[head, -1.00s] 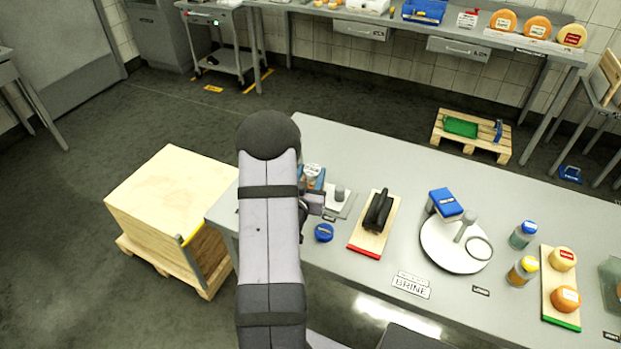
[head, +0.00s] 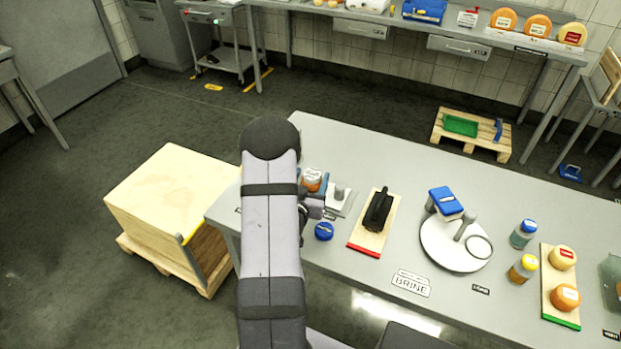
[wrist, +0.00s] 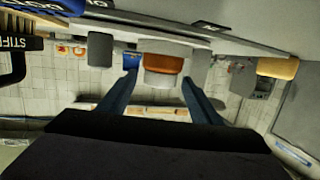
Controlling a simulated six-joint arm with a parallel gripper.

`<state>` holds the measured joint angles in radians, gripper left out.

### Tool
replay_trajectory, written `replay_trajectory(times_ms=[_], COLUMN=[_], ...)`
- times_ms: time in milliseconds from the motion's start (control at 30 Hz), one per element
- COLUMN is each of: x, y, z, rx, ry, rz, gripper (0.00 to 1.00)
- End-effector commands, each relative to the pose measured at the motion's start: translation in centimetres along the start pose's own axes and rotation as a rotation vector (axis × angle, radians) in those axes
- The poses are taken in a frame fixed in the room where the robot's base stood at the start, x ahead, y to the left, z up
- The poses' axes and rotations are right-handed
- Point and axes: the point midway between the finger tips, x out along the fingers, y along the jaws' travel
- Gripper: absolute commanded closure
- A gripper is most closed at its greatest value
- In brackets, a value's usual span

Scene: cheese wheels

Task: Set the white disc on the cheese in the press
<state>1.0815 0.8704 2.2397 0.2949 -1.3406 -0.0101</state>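My gripper (wrist: 159,80) is open in the wrist view, with its two dark blue fingers apart. An orange cheese (wrist: 163,63) shows beyond and between the fingertips, with a pale grey-white piece (wrist: 163,80) against it. I see no finger touching either one. The wrist picture looks upside down. In the head view the orange cheese (head: 312,180) sits by a blue frame, probably the press, partly hidden by my arm. I cannot tell for sure whether the pale piece is the white disc.
A grey plate with a pale knob (head: 339,191) stands right of the cheese. The table's back middle is clear.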

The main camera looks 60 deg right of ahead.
Motion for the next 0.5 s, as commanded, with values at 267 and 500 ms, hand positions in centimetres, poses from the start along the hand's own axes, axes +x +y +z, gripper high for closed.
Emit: replay_trajectory(times_ms=[267,500], x=[-0.3,-3.0], y=[0.0,-0.1], z=[-0.3,-0.1], rx=[0.000,0.000], ry=[-0.001,0.000], rz=[0.000,-0.003], gripper=[0.42,0.42])
